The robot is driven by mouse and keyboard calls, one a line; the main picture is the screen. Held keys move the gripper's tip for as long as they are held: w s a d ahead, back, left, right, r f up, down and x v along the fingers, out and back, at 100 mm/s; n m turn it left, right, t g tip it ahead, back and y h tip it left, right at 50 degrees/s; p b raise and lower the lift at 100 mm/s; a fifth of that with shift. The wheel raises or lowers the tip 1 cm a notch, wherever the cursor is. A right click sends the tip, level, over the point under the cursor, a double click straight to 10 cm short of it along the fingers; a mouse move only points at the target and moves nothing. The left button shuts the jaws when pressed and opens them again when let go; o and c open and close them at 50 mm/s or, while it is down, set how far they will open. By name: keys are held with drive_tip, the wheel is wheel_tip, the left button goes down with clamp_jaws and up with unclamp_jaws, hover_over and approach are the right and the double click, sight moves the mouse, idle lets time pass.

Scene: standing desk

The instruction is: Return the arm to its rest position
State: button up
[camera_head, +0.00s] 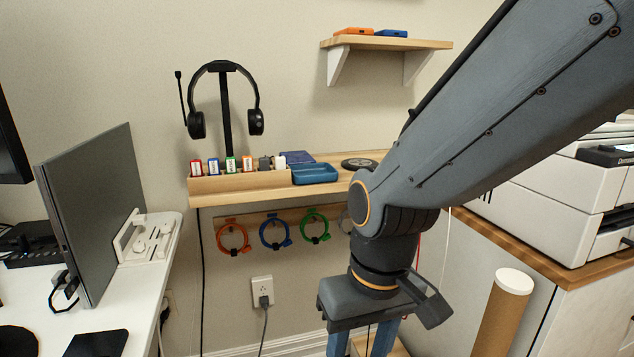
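My arm comes in from the upper right and bends down at the elbow in front of the wooden shelf. My gripper (362,345) points downward at the bottom centre, in front of the wall and below the shelf's height. Its two blue fingers stand apart with a gap between them. The fingertips are cut off by the lower picture edge, and nothing is seen held in the visible part of the gap.
Cable loops (275,231) hang below. A printer (560,200) and cardboard tube (503,315) are at right.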

drive_tip(key=s+d+r+m+p, duration=0.1)
drive_tip(key=d+r+m+p, duration=0.1)
drive_tip(key=d+r+p, duration=0.4)
drive_tip(key=s+d+r+m+h+p, duration=0.1)
drive_tip(key=d+r+p, duration=0.6)
drive_tip(key=r+p, duration=0.4)
drive_tip(key=p, duration=0.4)
drive_tip(key=shift+s+d+m, duration=0.15)
drive_tip(key=shift+d+m, duration=0.1)
drive_tip(key=shift+m, duration=0.15)
drive_tip(key=shift+c, duration=0.3)
